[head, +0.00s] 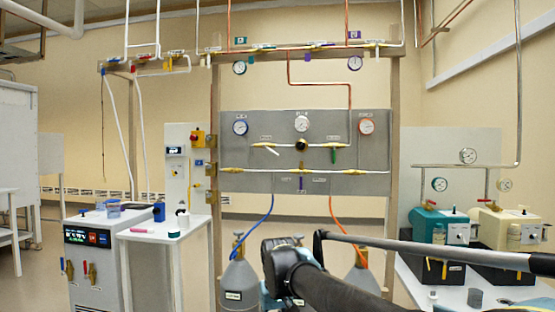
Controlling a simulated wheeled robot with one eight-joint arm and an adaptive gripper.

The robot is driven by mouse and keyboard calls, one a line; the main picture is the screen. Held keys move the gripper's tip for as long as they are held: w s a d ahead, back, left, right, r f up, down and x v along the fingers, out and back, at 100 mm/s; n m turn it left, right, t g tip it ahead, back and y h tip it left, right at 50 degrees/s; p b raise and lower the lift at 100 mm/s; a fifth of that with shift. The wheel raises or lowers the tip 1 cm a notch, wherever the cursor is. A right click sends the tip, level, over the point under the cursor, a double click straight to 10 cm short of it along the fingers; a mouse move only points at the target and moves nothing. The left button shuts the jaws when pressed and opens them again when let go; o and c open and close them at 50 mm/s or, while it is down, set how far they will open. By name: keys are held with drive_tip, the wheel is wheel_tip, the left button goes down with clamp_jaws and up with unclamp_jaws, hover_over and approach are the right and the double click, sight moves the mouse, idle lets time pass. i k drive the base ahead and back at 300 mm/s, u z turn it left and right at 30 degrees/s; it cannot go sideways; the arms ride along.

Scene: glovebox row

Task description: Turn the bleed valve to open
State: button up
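The upper pipe has a white-handled valve (272,150), a black round knob (301,145) and a green-handled valve (333,153). The lower pipe has a purple-handled valve (301,182), its handle pointing up and down. The small labels are unreadable, so I cannot tell which is the bleed valve. My dark arm links fill the bottom right foreground, in front of and below the panel. My gripper cannot be made out.
Two gas cylinders (238,280) stand below the panel, the right one partly hidden by my arm. A small white table (150,236) and a chiller unit (88,265) stand left. A bench with teal (432,224) and cream (508,228) pump units stands right.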

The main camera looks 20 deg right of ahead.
sight(264, 146)
drive_tip(key=u, duration=0.25)
drive_tip(key=k, duration=0.15)
drive_tip(key=z, duration=0.75)
drive_tip(key=i, duration=0.95)
drive_tip(key=u, duration=0.3)
